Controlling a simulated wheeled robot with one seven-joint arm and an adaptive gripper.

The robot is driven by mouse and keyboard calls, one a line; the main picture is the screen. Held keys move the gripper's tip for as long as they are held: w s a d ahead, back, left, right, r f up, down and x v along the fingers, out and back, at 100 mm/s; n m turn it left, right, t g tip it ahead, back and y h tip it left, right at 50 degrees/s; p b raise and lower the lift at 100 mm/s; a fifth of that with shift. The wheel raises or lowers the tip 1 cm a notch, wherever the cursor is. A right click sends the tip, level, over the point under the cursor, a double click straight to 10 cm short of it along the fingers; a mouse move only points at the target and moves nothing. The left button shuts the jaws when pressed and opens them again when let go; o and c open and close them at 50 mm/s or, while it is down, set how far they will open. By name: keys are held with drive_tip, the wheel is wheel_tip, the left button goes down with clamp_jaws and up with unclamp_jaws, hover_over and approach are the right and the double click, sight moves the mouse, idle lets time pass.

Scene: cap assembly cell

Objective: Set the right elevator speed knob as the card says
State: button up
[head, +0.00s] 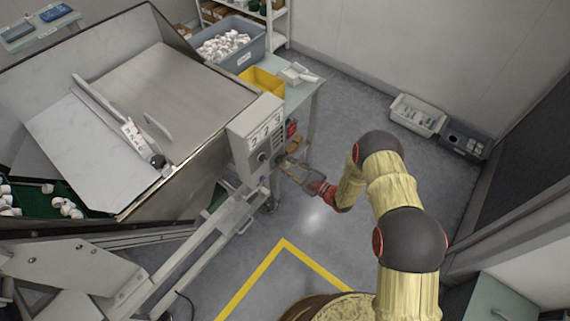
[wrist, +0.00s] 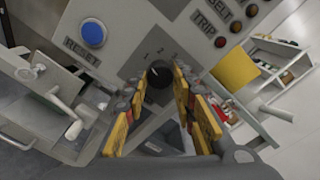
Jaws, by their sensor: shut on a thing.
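The control box (head: 250,135) stands at the side of the large metal hopper in the head view. My gripper (head: 283,161) reaches its front face from the right. In the wrist view, a round black knob (wrist: 159,76) with a pale pointer mark sits on the grey panel (wrist: 135,62). My gripper (wrist: 160,84) has its yellow-padded fingers on both sides of this knob, closed on it. Which elevator the knob belongs to cannot be read. No setting is readable on any card.
A blue button (wrist: 93,33) marked RESET is left of the knob. A yellow bin (head: 262,82) and blue-grey crate (head: 232,42) stand behind the box. The floor (head: 330,235) right of the metal chute is clear.

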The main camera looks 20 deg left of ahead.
drive_tip(key=m, duration=0.3)
drive_tip(key=shift+m+b, duration=0.3)
drive_tip(key=shift+b, duration=0.05)
drive_tip(key=shift+m, duration=1.8)
drive_tip(key=o, duration=1.2)
drive_tip(key=shift+c, duration=0.2)
drive_tip(key=v, duration=1.2)
